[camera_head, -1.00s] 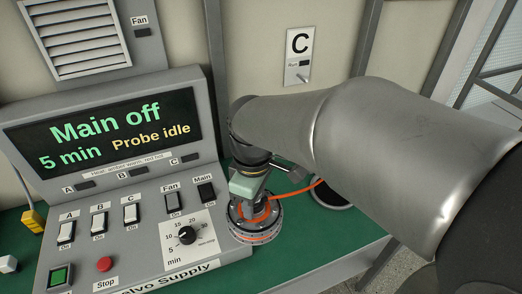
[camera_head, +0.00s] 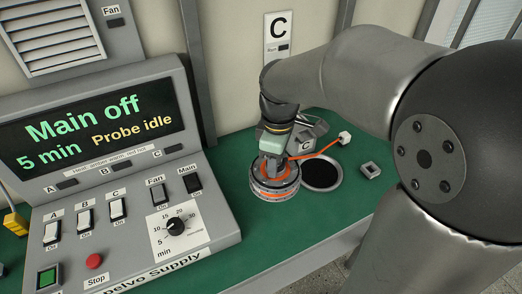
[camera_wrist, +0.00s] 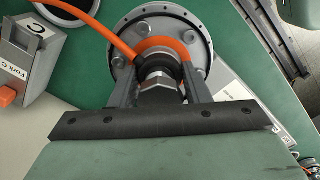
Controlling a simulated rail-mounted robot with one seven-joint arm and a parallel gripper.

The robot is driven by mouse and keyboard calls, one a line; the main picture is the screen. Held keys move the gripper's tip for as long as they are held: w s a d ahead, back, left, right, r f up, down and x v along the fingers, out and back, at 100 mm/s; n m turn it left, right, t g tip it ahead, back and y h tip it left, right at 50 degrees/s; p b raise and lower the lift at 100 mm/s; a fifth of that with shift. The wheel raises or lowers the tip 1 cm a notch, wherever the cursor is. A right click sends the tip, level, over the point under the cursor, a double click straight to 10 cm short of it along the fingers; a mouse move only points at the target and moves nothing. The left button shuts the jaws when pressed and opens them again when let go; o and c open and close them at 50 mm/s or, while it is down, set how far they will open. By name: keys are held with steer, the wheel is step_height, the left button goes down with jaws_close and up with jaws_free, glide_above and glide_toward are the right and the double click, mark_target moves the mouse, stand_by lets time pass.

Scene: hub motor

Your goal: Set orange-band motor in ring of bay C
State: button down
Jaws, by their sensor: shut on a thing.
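The orange-band motor (camera_head: 274,194) is a round grey hub with an orange stripe around its side and an orange cable. My gripper (camera_head: 271,163) is shut on its central shaft from above. In the wrist view the two fingers (camera_wrist: 160,84) flank the shaft over the motor's bolted face (camera_wrist: 124,62). The motor looks upright; I cannot tell whether it touches the bench. The ring of bay C (camera_head: 322,175), a dark round opening with a pale rim, lies just right of the motor, apart from it. Part of its rim shows at the wrist view's top left (camera_wrist: 66,19).
Behind the ring stands the grey Fork C block (camera_head: 307,145). The cable ends in a white plug (camera_head: 345,138); a small square socket (camera_head: 371,170) lies right of the ring. Sign C (camera_head: 279,32) hangs behind.

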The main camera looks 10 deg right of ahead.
steer(key=w+d+p, duration=0.1)
steer(key=w+d, duration=0.5)
steer(key=d, duration=0.3)
steer(key=w+d+p, duration=0.1)
steer(key=w+d, duration=0.5)
steer(key=d, duration=0.3)
steer(key=shift+d+r, duration=0.15)
steer(key=shift+d, duration=0.05)
steer(key=shift+w, duration=0.1)
stand_by(0.3)
step_height(320, 180, down, 11)
steer(key=b, duration=0.6)
steer(key=shift+f, duration=0.2)
stand_by(0.6)
steer(key=shift+f+b, duration=0.45)
steer(key=shift+f, duration=0.15)
steer(key=shift+f, duration=0.15)
steer(key=shift+f, duration=0.35)
steer(key=shift+f+b, duration=0.55)
steer(key=shift+f, duration=0.1)
stand_by(0.5)
